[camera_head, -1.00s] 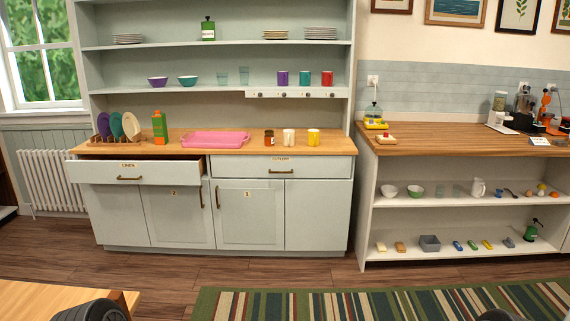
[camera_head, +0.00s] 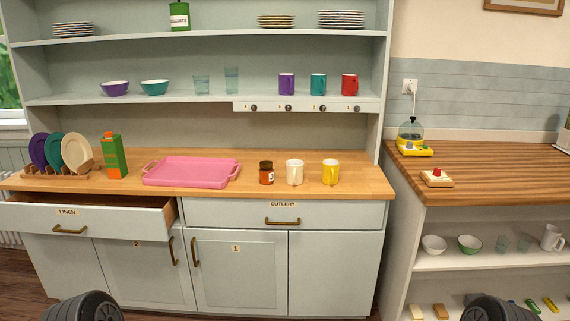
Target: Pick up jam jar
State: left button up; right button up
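The jam jar (camera_head: 266,173) is a small dark red-brown jar with a dark lid and a pale label. It stands upright on the wooden top of the dresser, between the pink tray and a white mug. Nothing touches it that I can see. At the bottom edge of the head view, dark rounded parts of my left arm (camera_head: 84,307) and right arm (camera_head: 489,308) show. Neither gripper's fingers are visible, and both arms are well short of the jar.
The pink tray (camera_head: 192,172) lies left of the jar. A white mug (camera_head: 294,172) and yellow mug (camera_head: 330,172) stand to its right. The linen drawer (camera_head: 68,228) sticks out at the left; the cutlery drawer (camera_head: 283,216) is shut. Counter in front of the jar is clear.

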aim_at(266, 171)
jog(key=i+z, duration=0.15)
jog(key=i, duration=0.4)
jog(key=i+j+z, duration=0.15)
jog(key=i, duration=0.35)
jog(key=i+j+z, duration=0.15)
jog(key=i, duration=0.4)
jog(key=i+j+z, duration=0.15)
jog(key=i+j, duration=0.15)
jog(key=i, duration=0.2)
